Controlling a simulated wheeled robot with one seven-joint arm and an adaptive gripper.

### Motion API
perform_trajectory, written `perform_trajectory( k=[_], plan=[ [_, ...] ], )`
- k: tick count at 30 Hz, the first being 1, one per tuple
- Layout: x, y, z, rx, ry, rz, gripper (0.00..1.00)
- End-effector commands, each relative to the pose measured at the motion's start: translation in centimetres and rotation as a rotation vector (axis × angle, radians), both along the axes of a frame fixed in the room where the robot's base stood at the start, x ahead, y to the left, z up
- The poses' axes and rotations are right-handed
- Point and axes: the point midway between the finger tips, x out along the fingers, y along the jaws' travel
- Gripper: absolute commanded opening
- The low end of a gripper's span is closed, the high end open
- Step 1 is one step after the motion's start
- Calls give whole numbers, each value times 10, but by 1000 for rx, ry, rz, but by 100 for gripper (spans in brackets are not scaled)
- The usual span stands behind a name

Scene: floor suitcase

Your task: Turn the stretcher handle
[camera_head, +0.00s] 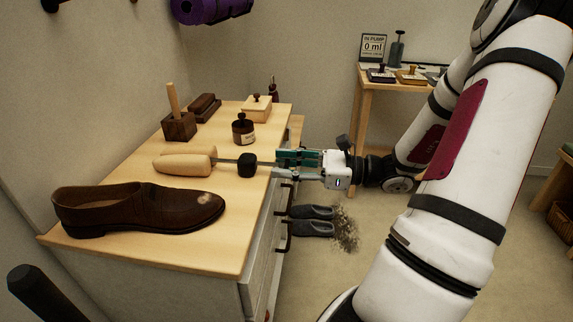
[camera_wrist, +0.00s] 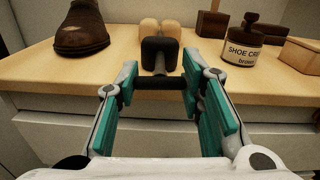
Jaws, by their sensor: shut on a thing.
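The shoe stretcher (camera_head: 185,163) has a pale wooden split body lying on the cabinet top, with a thin metal rod pointing toward my gripper. Its black handle (camera_head: 247,165) is at the rod's near end; it also shows in the wrist view (camera_wrist: 160,52), in front of the wooden body. My gripper (camera_head: 279,161) is level with the handle at the cabinet's edge. In the wrist view, the green-padded fingers stand on both sides of a dark crossbar in front of the black block, and are shut on the handle. The exact contact at the fingertips is partly hidden.
A brown shoe (camera_head: 140,208) stands beside the stretcher on the cabinet top (camera_head: 150,250). Behind are a shoe cream jar (camera_head: 243,131), a wooden block with a peg (camera_head: 179,127) and brushes. Drawer handles (camera_head: 287,240) stick out below; grey slippers (camera_head: 311,228) are on the floor.

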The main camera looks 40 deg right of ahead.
Motion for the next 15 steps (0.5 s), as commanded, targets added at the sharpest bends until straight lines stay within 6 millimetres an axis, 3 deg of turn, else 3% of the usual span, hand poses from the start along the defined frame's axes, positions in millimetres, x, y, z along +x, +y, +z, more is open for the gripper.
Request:
perform_trajectory(
  k=[15],
  plan=[
    [0,0,0,-323,-254,1,7]
  ],
)
